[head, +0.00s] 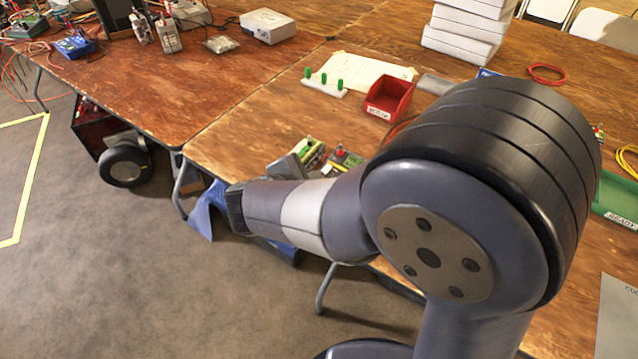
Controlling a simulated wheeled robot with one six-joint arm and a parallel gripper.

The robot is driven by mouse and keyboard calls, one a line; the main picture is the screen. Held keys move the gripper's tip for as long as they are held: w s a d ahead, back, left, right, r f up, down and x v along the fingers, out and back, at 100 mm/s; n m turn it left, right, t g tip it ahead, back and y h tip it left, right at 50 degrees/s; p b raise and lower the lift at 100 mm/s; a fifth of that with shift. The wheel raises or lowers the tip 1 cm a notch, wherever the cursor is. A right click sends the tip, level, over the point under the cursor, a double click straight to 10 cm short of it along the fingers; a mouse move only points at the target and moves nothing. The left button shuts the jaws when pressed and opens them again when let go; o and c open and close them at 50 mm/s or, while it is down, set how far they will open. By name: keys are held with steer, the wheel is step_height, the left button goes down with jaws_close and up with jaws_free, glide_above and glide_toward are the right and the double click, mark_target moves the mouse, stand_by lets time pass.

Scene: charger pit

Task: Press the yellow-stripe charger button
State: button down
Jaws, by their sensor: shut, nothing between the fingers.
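Two small chargers stand near the table's front edge in the head view, partly behind my arm. The left charger (313,153) has a yellow-green top or side and a small knob or button. The right charger (350,161) is dark with a yellow-green patch and a red button (340,149) on top. I cannot tell which one bears the yellow stripe. My arm crosses in front of them and hides their lower parts. The fingers of my gripper do not show; they are out of sight behind or beyond my arm.
A red bin (388,97), a white rack with green pegs (325,84) and a paper sheet (368,72) lie behind the chargers. White boxes (466,30) are stacked at the back. A green tray (615,198) is at right. The left table's middle (190,85) is clear.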

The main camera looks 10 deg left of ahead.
stand_by(0.7)
steer(key=shift+w+f+b, duration=0.1)
steer(key=shift+f+b, duration=0.3)
steer(key=shift+f, duration=0.05)
steer(key=shift+d+f+b, duration=0.1)
steer(key=shift+f+b, duration=0.25)
stand_by(0.4)
stand_by(0.4)
steer(key=shift+r+p, duration=0.65)
steer(key=shift+r, duration=0.1)
steer(key=r+p, duration=0.2)
steer(key=r, duration=0.1)
steer(key=s+r+p, duration=0.1)
steer(key=r+p, duration=0.1)
steer(key=shift+a, duration=0.25)
stand_by(0.6)
